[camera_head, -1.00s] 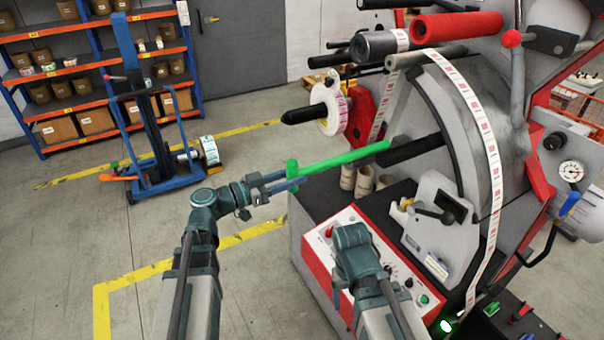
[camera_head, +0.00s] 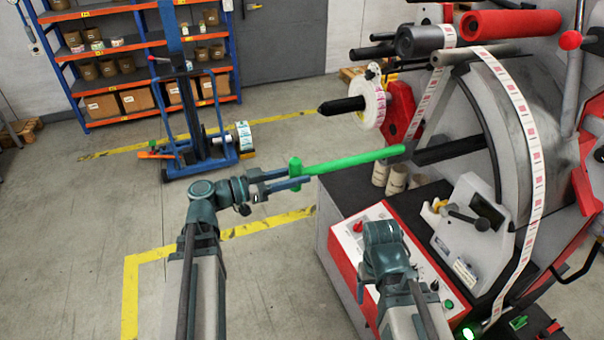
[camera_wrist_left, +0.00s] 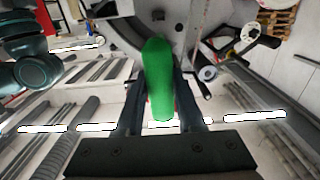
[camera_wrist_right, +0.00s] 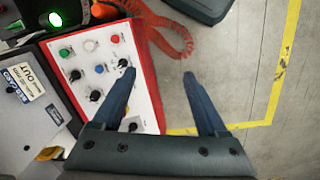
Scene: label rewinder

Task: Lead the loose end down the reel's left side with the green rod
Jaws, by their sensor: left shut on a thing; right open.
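The green rod (camera_head: 350,162) lies almost level, pointing right from my left gripper (camera_head: 308,181), which is shut on its thick end. In the left wrist view the rod (camera_wrist_left: 158,80) stands between the two fingers. In the head view its far tip overlaps the end of the black shaft (camera_head: 450,149); I cannot tell whether they touch. A white label reel (camera_head: 374,103) stands behind on a spindle. A printed strip (camera_head: 535,165) hangs down across the big grey disc; a second strip (camera_head: 430,98) runs down further left. My right gripper (camera_wrist_right: 159,77) is open and empty.
The red-edged control panel (camera_head: 372,235) lies near my right arm; its knobs show below the right fingers. Several cardboard cores (camera_head: 396,180) stand behind it. A red roller (camera_head: 510,25) is above. Floor to the left is clear up to a blue lift (camera_head: 205,145).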

